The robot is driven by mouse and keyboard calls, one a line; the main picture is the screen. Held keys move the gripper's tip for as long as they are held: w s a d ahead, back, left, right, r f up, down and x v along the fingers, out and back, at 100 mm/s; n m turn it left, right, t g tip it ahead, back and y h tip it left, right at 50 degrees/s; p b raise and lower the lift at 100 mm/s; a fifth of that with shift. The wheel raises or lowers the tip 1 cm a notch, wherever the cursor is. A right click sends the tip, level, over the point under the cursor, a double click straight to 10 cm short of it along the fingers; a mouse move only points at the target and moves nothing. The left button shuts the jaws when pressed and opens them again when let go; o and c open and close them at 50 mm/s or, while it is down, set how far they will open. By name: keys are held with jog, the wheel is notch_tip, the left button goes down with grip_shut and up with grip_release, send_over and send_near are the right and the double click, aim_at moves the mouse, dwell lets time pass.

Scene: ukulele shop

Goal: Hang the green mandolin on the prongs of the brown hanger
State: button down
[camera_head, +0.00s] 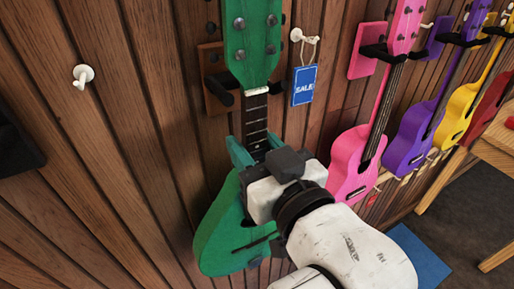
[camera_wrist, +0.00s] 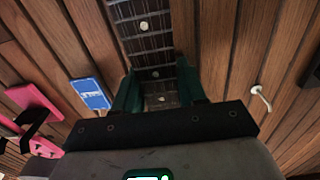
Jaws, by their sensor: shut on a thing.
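The green mandolin (camera_head: 222,230) is upright against the plank wall, its headstock (camera_head: 250,45) at the top of the head view. My gripper (camera_head: 254,152) is shut on its dark fretted neck, just above the body. In the wrist view the neck (camera_wrist: 143,28) runs up between the fingers of my gripper (camera_wrist: 158,88). The brown hanger (camera_head: 210,62) is on the wall behind the headstock. One dark prong (camera_head: 222,92) shows left of the neck, just below the headstock.
A blue SALE tag (camera_head: 304,86) hangs from a white peg right of the headstock. Another white hook (camera_head: 83,75) is on the left. Pink (camera_head: 352,160), purple (camera_head: 412,132) and yellow (camera_head: 458,112) ukuleles hang to the right. A wooden table (camera_head: 490,150) stands at far right.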

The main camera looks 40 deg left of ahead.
jog(key=shift+r+x, duration=0.2)
jog(key=shift+x, duration=0.85)
jog(key=shift+f+b, duration=0.55)
jog(key=shift+f, duration=0.35)
jog(key=shift+v, duration=0.85)
dwell(0.9)
jog(key=c, duration=0.9)
grip_release()
jog(key=o, duration=0.3)
jog(key=shift+f, duration=0.15)
jog(key=shift+o, duration=0.2)
jog(key=shift+f, duration=0.15)
